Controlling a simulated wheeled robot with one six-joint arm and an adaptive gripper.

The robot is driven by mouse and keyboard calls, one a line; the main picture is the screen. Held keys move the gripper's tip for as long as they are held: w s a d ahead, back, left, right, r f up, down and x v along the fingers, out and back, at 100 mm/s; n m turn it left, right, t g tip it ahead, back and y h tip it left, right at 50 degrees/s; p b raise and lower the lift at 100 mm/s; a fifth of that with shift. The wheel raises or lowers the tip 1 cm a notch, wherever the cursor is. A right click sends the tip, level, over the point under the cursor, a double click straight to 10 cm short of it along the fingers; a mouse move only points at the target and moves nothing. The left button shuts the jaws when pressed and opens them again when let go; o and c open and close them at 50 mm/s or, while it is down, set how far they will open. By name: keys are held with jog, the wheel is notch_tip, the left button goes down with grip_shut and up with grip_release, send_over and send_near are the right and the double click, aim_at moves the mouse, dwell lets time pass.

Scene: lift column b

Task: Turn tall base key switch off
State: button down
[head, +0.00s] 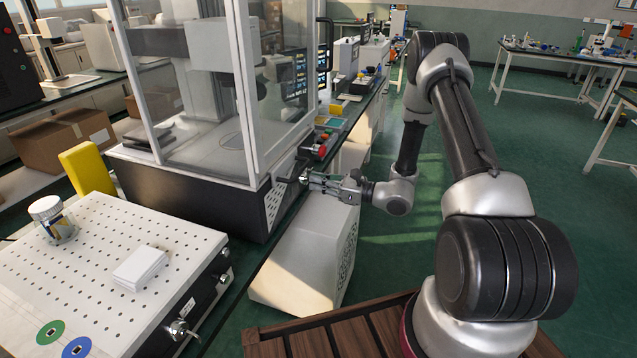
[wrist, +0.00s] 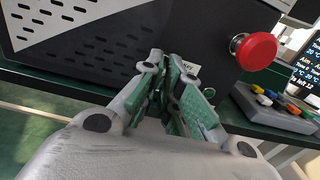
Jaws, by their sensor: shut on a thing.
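The tall base (head: 190,195) is the dark cabinet under the glass-walled machine at left centre in the head view. Its dark front panel (wrist: 222,42) fills the top of the wrist view. My gripper (head: 308,181) reaches its front panel from the right.
A red push button (wrist: 255,51) sits right of my gripper. A grey box with coloured buttons (wrist: 275,108) lies further right. A low perforated platform (head: 120,270) with a jar (head: 52,218) and another key switch (head: 180,328) stands front left. Open floor lies right.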

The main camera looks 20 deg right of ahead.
dwell(0.3)
jog(key=c, duration=1.6)
grip_release()
jog(key=shift+c, duration=0.2)
jog(key=v, duration=1.2)
